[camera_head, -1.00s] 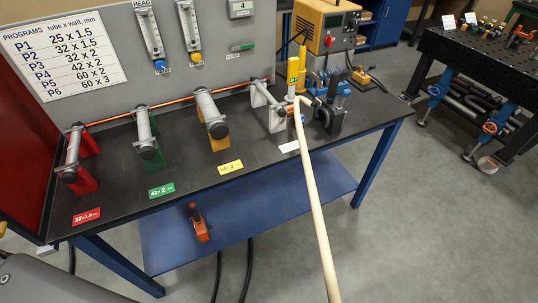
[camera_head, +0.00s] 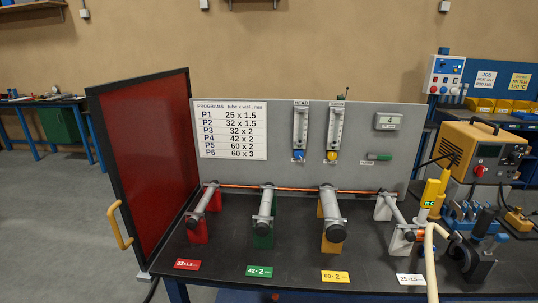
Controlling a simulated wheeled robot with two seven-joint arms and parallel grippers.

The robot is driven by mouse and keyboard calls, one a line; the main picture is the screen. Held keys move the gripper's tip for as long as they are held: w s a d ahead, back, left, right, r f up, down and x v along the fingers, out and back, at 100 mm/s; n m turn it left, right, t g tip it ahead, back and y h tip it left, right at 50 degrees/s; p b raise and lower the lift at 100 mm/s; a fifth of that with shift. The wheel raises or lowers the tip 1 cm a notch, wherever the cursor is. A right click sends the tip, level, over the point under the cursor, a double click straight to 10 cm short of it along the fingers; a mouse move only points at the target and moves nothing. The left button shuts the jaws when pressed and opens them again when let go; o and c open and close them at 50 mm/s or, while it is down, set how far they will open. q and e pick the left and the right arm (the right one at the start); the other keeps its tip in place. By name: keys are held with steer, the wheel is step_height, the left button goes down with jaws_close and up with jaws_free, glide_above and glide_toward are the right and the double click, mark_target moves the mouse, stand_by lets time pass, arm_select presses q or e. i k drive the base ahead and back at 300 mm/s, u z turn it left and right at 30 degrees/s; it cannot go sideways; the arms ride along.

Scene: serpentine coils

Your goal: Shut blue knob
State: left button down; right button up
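The blue knob (camera_head: 298,155) sits at the foot of the left flowmeter (camera_head: 300,125), marked HEAD, on the grey upright panel (camera_head: 373,115). A yellow knob (camera_head: 332,155) sits at the foot of the second flowmeter (camera_head: 336,125), to its right. Both knobs are small in view, and I cannot tell how far either is turned. Neither of my grippers is in view.
A black bench (camera_head: 300,283) lies before the panel, with several coil stands and a copper pipe along the back. A red door-like screen (camera_head: 150,170) with a yellow handle stands at left. A pale hose (camera_head: 430,265) and yellow H-C tool (camera_head: 432,195) are at right.

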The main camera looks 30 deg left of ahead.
mark_target(298, 153)
steer(key=u, duration=2)
steer(key=i, duration=1.1)
steer(key=z, duration=1.75)
